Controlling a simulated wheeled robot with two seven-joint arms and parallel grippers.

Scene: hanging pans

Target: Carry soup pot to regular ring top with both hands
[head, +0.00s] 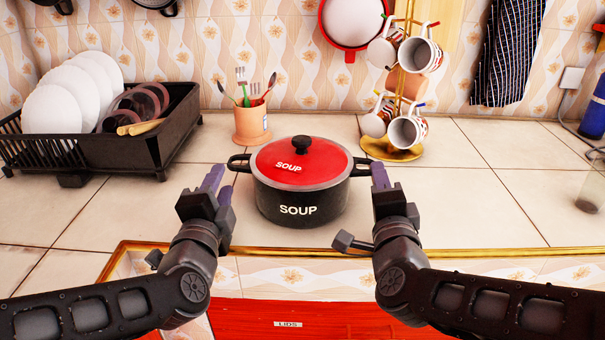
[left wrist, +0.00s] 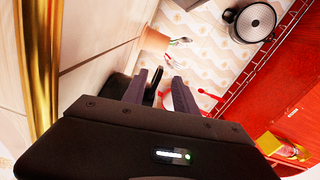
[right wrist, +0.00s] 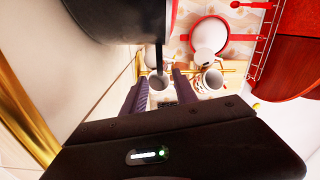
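The black soup pot (head: 298,205) with its red lid (head: 300,160) stands upright on the tiled counter. Its left handle (head: 239,162) and right handle (head: 361,165) stick out at the sides. My left gripper (head: 219,184) is at the left handle, fingers apart; in the left wrist view a dark bar (left wrist: 153,86) shows between the fingers. My right gripper (head: 381,180) is at the right handle, fingers apart; the handle (right wrist: 159,58) shows between them in the right wrist view. Contact cannot be told. No ring top is recognisable in these views.
A dish rack (head: 130,150) with plates stands at the left. A utensil cup (head: 252,123) is behind the pot, and a mug stand (head: 392,150) is behind it to the right. A glass jar (head: 592,185) is at the far right. Counter beside the pot is clear.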

